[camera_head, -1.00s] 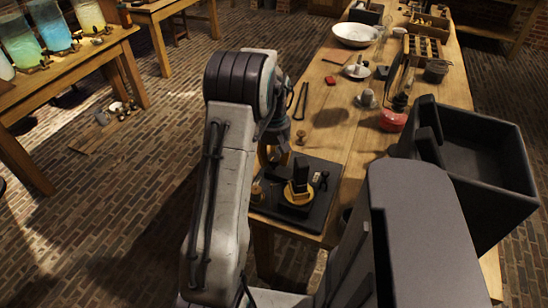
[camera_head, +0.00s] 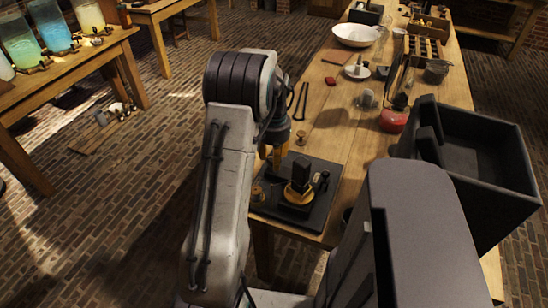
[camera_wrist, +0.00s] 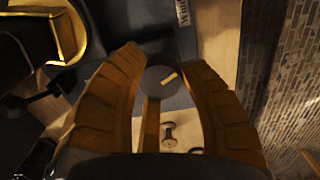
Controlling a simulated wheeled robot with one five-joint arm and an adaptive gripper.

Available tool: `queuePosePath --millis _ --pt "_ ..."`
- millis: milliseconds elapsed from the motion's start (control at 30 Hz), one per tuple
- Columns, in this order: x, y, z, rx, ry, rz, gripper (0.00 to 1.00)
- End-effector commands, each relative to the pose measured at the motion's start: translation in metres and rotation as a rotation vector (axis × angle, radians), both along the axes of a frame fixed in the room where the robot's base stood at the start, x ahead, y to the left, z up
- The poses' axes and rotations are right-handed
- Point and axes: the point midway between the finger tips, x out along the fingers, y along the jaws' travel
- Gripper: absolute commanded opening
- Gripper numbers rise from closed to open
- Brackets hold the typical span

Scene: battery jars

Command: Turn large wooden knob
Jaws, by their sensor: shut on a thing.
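My gripper (camera_head: 277,156) is low over the back left part of a black apparatus board (camera_head: 313,215) at the near end of the table. In the wrist view its two yellow-brown fingers (camera_wrist: 160,85) curve around a round knob, whose dark grey top (camera_wrist: 154,82) carries a pale line. The fingers are shut on this knob; its sides are mostly hidden and its wood is hard to make out. In the head view the gripper hides the knob. A small turned wooden or brass piece (camera_head: 257,193) stands on the board's left side.
A black block on a round brass base (camera_head: 298,191) stands on the board, right of my gripper. A label (camera_wrist: 183,12) lies near the board's edge. A large dark bin (camera_head: 488,165) is at the right. The table holds a white bowl (camera_head: 355,35) farther back.

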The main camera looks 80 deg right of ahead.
Motion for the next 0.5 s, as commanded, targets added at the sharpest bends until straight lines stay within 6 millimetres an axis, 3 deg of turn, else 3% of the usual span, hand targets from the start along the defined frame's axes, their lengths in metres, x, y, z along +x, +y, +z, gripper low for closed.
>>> queuePosePath --millis 500 --pt "-0.0006 0.0006 -0.0019 0.002 0.001 -0.491 0.08"
